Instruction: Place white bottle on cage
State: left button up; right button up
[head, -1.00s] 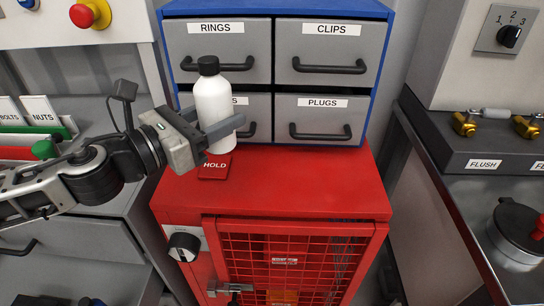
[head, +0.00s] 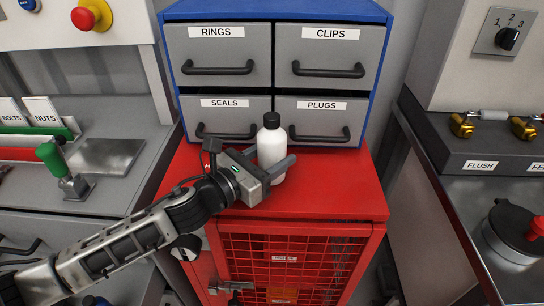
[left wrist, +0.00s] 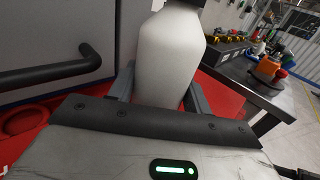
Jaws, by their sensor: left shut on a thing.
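The white bottle (head: 271,146) with a black cap stands upright between the fingers of my left gripper (head: 275,168), over the red top of the cage (head: 325,190). My left gripper is shut on it. The left wrist view also shows the white bottle (left wrist: 168,52) between the two grey fingers. My right gripper is not in view.
A blue cabinet with grey drawers (head: 330,55) stands right behind the bottle, its handles sticking out. The cage top is clear to the right. A grey bench with a black-lidded pot (head: 515,235) is at the right, and a green-handled clamp (head: 62,170) at the left.

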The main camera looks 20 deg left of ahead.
pick_arm(q)
jog(key=shift+f, duration=0.2)
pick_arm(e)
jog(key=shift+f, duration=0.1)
pick_arm(q)
jog(key=o, duration=1.2)
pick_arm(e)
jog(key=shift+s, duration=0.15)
pick_arm(q)
jog(key=shift+r, duration=0.1)
jog(key=b+v, duration=0.1)
jog(key=v, duration=0.4)
jog(key=b+v, duration=0.2)
jog(key=v, duration=0.3)
jog(key=shift+s+a+f, duration=0.15)
jog(key=shift+s+f, duration=0.1)
jog(key=shift+s, duration=0.05)
jog(key=shift+s+a+r, duration=0.15)
jog(key=shift+s+a, duration=0.15)
jog(key=shift+s, duration=0.3)
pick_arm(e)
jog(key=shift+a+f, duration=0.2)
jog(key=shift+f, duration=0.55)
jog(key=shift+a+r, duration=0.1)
